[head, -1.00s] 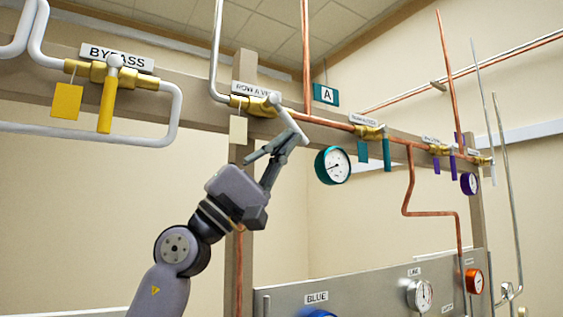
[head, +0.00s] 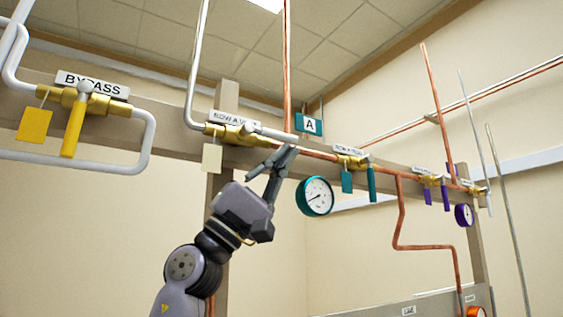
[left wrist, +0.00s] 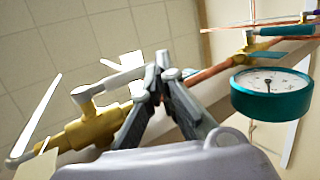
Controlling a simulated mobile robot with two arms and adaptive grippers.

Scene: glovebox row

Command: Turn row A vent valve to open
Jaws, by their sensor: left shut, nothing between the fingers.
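The row A vent valve (head: 236,135) is a brass body on the beam under a "ROW A V…" label, partly cut off by the handle. Its pale grey lever (head: 275,132) points right, roughly along the pipe. In the left wrist view the brass valve (left wrist: 85,130) is at left, with the grey lever (left wrist: 112,84) reaching toward my fingers. My left gripper (head: 284,158) is shut and empty, just below the lever's free end. It also shows in the left wrist view (left wrist: 158,72), its fingertips close to the lever end; I cannot tell whether they touch.
A blank cream tag (head: 211,158) hangs left of the valve. A teal-rimmed gauge (head: 315,196) is close right of my gripper. A bypass valve with yellow handle (head: 74,128) is at left; a teal-handled valve (head: 371,182) is farther right. Copper pipe (head: 287,60) rises behind.

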